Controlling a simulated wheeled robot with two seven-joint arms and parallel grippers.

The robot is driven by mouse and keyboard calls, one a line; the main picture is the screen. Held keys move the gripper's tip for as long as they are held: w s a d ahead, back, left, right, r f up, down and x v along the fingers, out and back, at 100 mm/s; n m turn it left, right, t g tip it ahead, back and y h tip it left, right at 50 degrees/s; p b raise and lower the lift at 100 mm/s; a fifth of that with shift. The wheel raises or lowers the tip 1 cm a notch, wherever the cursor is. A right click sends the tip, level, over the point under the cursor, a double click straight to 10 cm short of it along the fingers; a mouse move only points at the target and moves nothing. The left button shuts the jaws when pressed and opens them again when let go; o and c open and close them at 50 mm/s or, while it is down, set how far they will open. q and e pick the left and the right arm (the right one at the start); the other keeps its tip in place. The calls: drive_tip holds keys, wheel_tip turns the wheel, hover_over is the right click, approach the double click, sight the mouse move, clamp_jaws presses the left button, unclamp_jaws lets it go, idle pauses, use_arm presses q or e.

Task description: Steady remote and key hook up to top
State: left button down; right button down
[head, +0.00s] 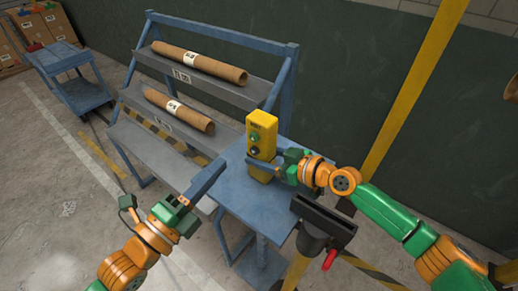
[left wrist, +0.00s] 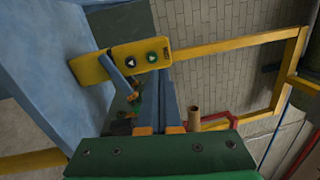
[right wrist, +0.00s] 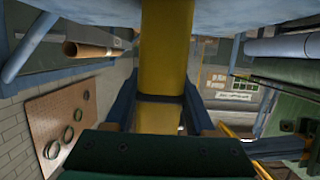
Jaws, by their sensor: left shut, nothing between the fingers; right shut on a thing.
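The remote (head: 262,135) is a yellow upright box with a green and a dark button, at the blue table's top. My right gripper (head: 252,164) is shut on its lower part from the right. The right wrist view shows the yellow body (right wrist: 163,60) between both fingers. I cannot tell whether its base touches the table. My left gripper (head: 221,165) is shut and empty, left of the remote and apart from it. The left wrist view shows the remote (left wrist: 139,59) beyond the left fingers, with a right finger across it. I cannot make out a key hook.
The blue table (head: 235,190) is otherwise bare. A blue rack (head: 165,133) with two brown rolls (head: 200,64) stands behind on the left. A yellow post (head: 415,75) rises at the right. A dark clamp-like fixture with a red handle (head: 329,259) is near the table's right side.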

sight(254, 138)
use_arm(q)
drive_tip(key=n+t+y, duration=0.3)
drive_tip(key=s+n+t+y, duration=0.1)
drive_tip(key=n+t+y, duration=0.1)
drive_tip(key=n+y, duration=0.1)
drive_tip(key=s+f+n+t+y, duration=0.1)
drive_tip(key=n+t+y, duration=0.2)
drive_tip(key=y, duration=0.1)
drive_tip(key=shift+t, duration=0.3)
drive_tip(key=shift+w, duration=0.1)
drive_tip(key=w+d, duration=0.5)
drive_tip(key=w, duration=0.2)
drive_tip(key=shift+d, duration=0.15)
idle(1.3)
drive_tip(key=shift+w+d, duration=0.2)
drive_tip(key=shift+w, duration=0.15)
